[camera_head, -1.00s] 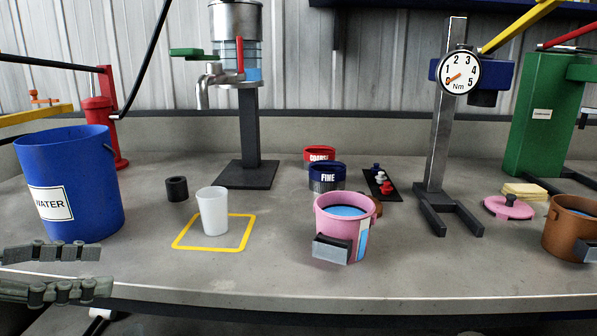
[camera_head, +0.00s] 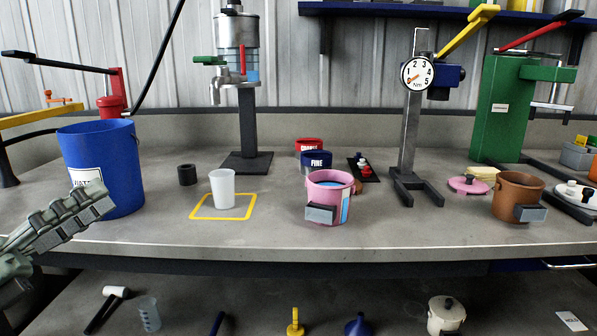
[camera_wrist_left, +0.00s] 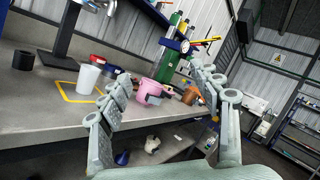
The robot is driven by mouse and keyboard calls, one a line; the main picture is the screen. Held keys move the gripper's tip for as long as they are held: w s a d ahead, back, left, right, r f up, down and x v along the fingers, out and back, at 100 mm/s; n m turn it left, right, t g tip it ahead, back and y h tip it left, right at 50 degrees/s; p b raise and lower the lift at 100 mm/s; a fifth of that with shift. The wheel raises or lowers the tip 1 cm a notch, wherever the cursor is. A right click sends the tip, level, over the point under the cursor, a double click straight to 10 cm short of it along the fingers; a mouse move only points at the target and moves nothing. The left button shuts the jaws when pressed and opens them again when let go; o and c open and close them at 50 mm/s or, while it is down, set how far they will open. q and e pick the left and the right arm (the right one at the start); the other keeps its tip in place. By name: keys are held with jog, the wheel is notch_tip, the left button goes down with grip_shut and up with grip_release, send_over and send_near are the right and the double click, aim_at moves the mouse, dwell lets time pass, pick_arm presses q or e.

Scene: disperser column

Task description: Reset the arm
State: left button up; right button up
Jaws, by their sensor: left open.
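My left gripper (camera_head: 62,222) comes in from the left edge of the head view, in front of the blue water bucket (camera_head: 118,170). It is tilted upward to the right. In the left wrist view its two fingers (camera_wrist_left: 160,108) are spread apart with nothing between them, so it is open and empty. Beyond the fingers, the wrist view shows the bench with the white cup (camera_wrist_left: 88,78) and the pink pot (camera_wrist_left: 150,90). My right gripper is not in view.
On the bench, the white cup stands inside a yellow square outline (camera_head: 250,208). The pink pot (camera_head: 330,203), brown pot (camera_head: 513,200), torque gauge stand (camera_head: 408,150) and green machine (camera_head: 497,110) stand further right. A lower shelf (camera_head: 390,290) holds a mallet, beaker and cream pot.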

pick_arm(q)
jog(key=w+a+f+n+t+y, duration=0.55)
jog(key=a+f+n+y, duration=0.45)
jog(key=n+y, duration=0.8)
notch_tip(320, 180, down, 11)
jog(key=a+n+g+y+p, duration=0.1)
jog(key=a+n+g, duration=0.3)
jog(key=n, duration=0.6)
jog(key=s+d+f+n+g, duration=0.2)
jog(key=d+f+g, duration=0.15)
jog(key=f, duration=0.55)
jog(key=s+d+f+n+g, duration=0.2)
jog(key=s+f+n+g, duration=0.15)
jog(key=f, duration=0.55)
jog(key=s+d+f+n+g+h+p, duration=0.1)
jog(key=s+d+f+g+h, duration=0.3)
jog(key=s+d+f+g, duration=0.4)
jog(key=s+d+f, duration=0.3)
jog(key=s+f, duration=0.2)
jog(key=shift+d+f, duration=0.25)
jog(key=shift+f, duration=0.15)
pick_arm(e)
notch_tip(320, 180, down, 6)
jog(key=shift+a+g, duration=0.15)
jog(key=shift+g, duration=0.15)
